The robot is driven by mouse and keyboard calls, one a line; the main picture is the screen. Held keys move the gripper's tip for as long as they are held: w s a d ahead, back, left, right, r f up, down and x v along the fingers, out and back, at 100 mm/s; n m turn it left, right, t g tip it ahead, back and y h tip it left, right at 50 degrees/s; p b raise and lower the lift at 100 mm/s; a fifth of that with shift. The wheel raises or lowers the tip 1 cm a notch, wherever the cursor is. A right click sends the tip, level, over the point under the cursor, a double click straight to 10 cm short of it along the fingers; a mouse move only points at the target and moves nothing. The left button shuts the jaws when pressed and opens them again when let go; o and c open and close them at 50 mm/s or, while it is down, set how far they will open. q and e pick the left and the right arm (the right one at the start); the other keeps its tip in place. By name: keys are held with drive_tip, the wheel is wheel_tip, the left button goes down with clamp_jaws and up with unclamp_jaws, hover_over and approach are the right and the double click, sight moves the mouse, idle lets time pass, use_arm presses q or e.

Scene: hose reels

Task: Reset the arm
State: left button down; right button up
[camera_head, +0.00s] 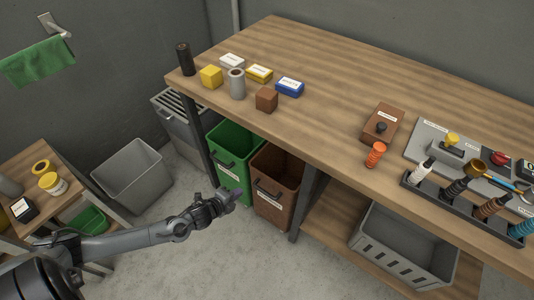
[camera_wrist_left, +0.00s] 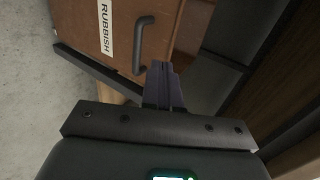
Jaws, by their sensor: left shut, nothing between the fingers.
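My left arm reaches in from the lower left in the head view. Its gripper (camera_head: 232,195) is in front of the green bin (camera_head: 229,165) and the brown bin (camera_head: 276,190), below the workbench top. In the left wrist view the two fingers (camera_wrist_left: 163,88) are together and hold nothing. Behind them is the brown bin front (camera_wrist_left: 150,30) with a RUBBISH label and a dark handle. I cannot tell whether the fingertips touch the bin. My right gripper is not in view.
The wooden workbench (camera_head: 330,75) carries small boxes, a grey can (camera_head: 237,84) and a tool rack (camera_head: 470,200). Its dark leg (camera_head: 305,200) stands right of the brown bin. A grey bin (camera_head: 132,175) and small table (camera_head: 60,205) are left. Some floor is clear.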

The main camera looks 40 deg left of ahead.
use_arm(q)
drive_tip(key=s+d+r+n+g+p, duration=0.1)
drive_tip(key=s+d+r+n+p, duration=0.2)
drive_tip(key=d+r, duration=0.25)
drive_tip(key=s+d+r+n+g+h+p, duration=0.1)
drive_tip(key=s+d+r+n+p, duration=0.1)
drive_tip(key=d+r+p, duration=0.4)
drive_tip(key=s+d+r+n+g+p, duration=0.1)
drive_tip(key=s+d+r+n, duration=0.25)
drive_tip(key=d, duration=0.35)
drive_tip(key=s+r+n+g+p, duration=0.2)
drive_tip(key=s+r+n+g, duration=0.45)
drive_tip(key=s+r, duration=0.25)
wheel_tip(320, 180, up, 37)
drive_tip(key=t+p, duration=0.1)
drive_tip(key=p, duration=3.6)
wheel_tip(320, 180, down, 75)
drive_tip(key=b, duration=7.5)
drive_tip(key=shift+d, duration=0.15)
